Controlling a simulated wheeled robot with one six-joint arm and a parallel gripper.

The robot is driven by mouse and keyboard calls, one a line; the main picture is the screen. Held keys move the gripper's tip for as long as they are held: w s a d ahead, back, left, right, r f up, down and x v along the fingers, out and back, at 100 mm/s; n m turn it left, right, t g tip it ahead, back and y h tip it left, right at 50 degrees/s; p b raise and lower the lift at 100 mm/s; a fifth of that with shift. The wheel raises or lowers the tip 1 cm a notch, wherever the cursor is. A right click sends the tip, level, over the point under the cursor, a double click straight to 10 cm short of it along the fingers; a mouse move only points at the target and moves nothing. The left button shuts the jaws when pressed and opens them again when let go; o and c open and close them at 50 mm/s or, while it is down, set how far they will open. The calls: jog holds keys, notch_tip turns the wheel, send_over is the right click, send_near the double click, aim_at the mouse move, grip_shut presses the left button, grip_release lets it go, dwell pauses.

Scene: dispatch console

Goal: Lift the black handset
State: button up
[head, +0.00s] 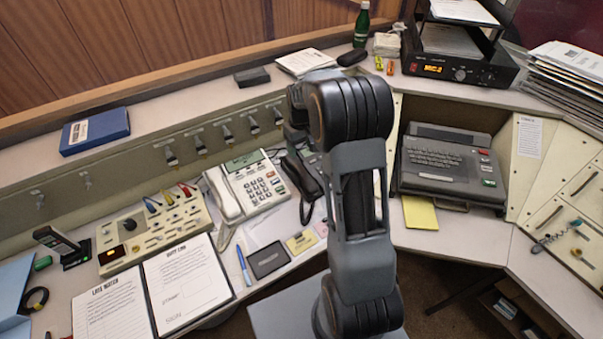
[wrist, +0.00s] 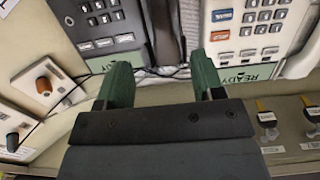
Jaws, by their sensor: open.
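The black handset (head: 302,174) lies on its desk phone, just left of my arm in the head view. In the wrist view the handset (wrist: 163,30) shows beyond the gap between my fingertips, beside the dark phone's keypad (wrist: 100,18). My gripper (wrist: 162,75) is open, with one green fingertip to each side of the gap and nothing held. I cannot tell how high it is above the handset. My arm hides most of the dark phone and the gripper in the head view.
A white phone (head: 255,184) with a white handset (head: 223,194) stands close to the left. A switch panel (head: 155,228) and open binder pages (head: 186,280) lie further left. A keyboard terminal (head: 447,165) stands to the right. A toggle-switch ledge (head: 225,131) runs behind the phones.

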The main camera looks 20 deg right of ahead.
aim_at(301, 169)
notch_tip(301, 169, down, 11)
jog(key=shift+r+p, duration=0.1)
jog(key=shift+p, duration=0.45)
jog(key=shift+c, duration=0.2)
